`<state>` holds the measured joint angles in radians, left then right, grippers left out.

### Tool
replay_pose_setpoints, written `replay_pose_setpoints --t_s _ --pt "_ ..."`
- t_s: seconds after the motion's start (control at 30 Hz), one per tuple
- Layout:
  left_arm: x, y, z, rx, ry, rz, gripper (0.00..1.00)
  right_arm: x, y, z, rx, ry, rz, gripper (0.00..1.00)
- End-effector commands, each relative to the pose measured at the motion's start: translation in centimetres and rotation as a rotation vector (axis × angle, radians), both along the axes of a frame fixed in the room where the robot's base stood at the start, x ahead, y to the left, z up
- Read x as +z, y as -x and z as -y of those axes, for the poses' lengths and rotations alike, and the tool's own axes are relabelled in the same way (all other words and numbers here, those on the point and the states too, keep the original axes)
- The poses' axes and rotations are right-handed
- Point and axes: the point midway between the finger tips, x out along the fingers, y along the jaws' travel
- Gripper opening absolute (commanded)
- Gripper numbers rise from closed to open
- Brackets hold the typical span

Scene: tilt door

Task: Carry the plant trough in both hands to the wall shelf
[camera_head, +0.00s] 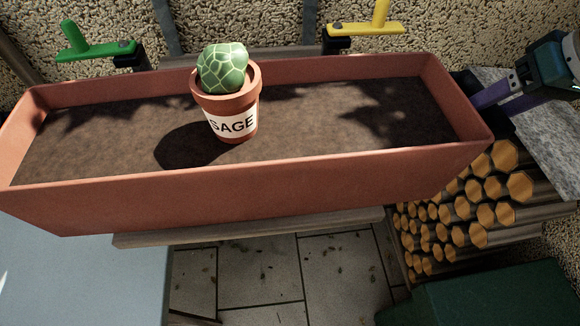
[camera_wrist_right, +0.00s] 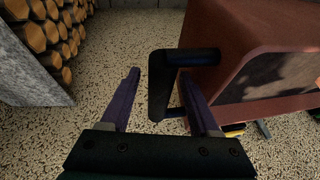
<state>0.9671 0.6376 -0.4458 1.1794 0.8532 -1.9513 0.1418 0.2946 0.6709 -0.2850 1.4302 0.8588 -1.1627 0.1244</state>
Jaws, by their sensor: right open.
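The terracotta plant trough (camera_head: 290,190) spans the head view, filled with dark soil. A small pot labelled SAGE (camera_head: 230,115), holding a round green plant, stands upright in it. Wooden boards show beneath the trough's front edge (camera_head: 270,229) and behind it; I cannot tell if it rests on them or which part is the wall shelf. My right gripper (camera_wrist_right: 159,72) is open at the trough's right end. A black handle (camera_wrist_right: 157,88) on that end shows between its fingers, with visible gaps. My left gripper and the trough's left handle are not in view.
A green lever (camera_head: 90,45) and a yellow lever (camera_head: 365,27) project from the pebbled wall behind the trough. Stacked logs (camera_head: 475,200) and a grey stone slab (camera_head: 540,140) are at the right. Tiled floor (camera_head: 290,280) shows below.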

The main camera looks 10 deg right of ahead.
Motion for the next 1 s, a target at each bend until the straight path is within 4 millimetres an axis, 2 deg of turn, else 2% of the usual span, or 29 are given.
replay_pose_setpoints --t_s 0.3,0.43,0.6,1.0 --pt "0.0 0.0 0.0 0.0 0.0 0.0 0.37 6.2 2.6 1.3 0.003 0.005 0.001 0.62" --pt "-0.1 0.0 0.0 0.0 0.0 0.0 0.37 7.8 3.3 1.7 0.0 0.003 0.0 0.62" --pt "-0.1 0.0 0.0 0.0 0.0 0.0 0.37 8.7 3.7 1.8 0.0 0.001 -0.001 0.62" --pt "0.0 0.0 0.0 0.0 0.0 0.0 0.37 8.7 3.7 1.7 0.0 0.0 -0.001 0.62"
